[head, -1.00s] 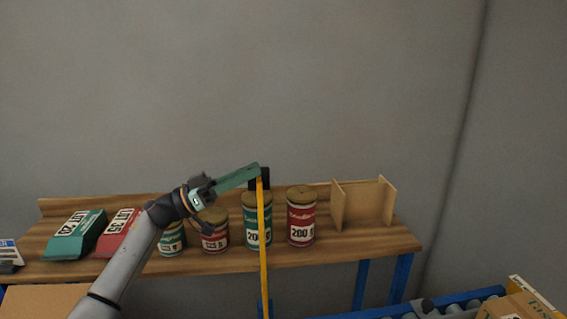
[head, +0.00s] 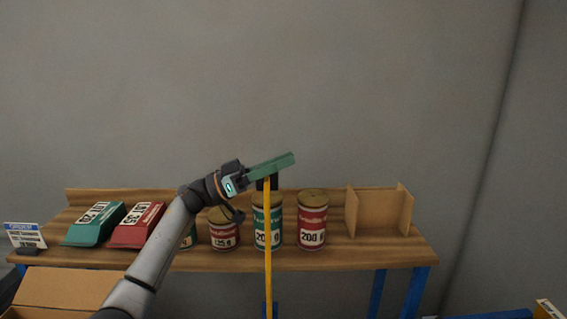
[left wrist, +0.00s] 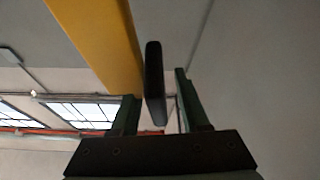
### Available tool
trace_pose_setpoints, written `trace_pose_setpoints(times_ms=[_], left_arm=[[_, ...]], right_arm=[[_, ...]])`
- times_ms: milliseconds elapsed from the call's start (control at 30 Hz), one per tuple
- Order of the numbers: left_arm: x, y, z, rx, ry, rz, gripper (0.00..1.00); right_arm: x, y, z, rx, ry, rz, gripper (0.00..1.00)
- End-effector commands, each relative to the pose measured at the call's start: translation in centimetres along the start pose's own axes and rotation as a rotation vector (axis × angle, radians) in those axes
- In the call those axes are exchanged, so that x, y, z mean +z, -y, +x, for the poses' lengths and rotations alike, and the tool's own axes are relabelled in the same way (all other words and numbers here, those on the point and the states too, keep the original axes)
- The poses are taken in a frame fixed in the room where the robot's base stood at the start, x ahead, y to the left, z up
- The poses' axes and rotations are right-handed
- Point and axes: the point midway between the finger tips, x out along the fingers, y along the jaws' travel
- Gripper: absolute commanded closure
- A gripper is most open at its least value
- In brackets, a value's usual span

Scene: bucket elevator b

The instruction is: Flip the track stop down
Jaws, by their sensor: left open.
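A slim yellow bar (head: 267,240) stands upright in front of the shelf, with a black piece (head: 273,183) at its top. It is the only thing in view that looks like the track stop. My left gripper (head: 288,159) is at the bar's top, its green fingers reaching right past it. In the left wrist view the open fingers (left wrist: 155,85) stand on either side of the flat black piece (left wrist: 154,60), with gaps showing. The yellow bar (left wrist: 100,40) runs beside the left finger there. My right gripper is not in view.
Behind the bar, a wooden shelf (head: 340,254) holds red and green cans, green and red lot bins and a cardboard divider (head: 380,212). An order sign (head: 25,235) stands at the left. An open carton (head: 65,290) is below. The wall above is bare.

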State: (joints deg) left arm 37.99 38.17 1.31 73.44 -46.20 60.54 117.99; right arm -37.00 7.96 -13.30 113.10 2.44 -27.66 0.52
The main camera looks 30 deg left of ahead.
Motion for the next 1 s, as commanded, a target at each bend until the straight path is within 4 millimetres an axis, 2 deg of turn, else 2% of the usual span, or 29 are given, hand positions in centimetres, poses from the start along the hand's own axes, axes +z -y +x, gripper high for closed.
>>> trace_pose_setpoints(times_ms=[133, 500, 1000], left_arm=[[-0.01, -0.01, 0.01, 0.000, 0.000, 0.000, 0.57], [0.03, 0.00, 0.00, 0.000, 0.000, -0.001, 0.99], [0.06, 0.00, 0.00, 0.000, 0.000, -0.001, 1.00]], right_arm=[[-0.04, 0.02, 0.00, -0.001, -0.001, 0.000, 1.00], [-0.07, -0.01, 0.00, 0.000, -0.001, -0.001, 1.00], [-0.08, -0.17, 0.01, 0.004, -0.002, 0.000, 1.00]])
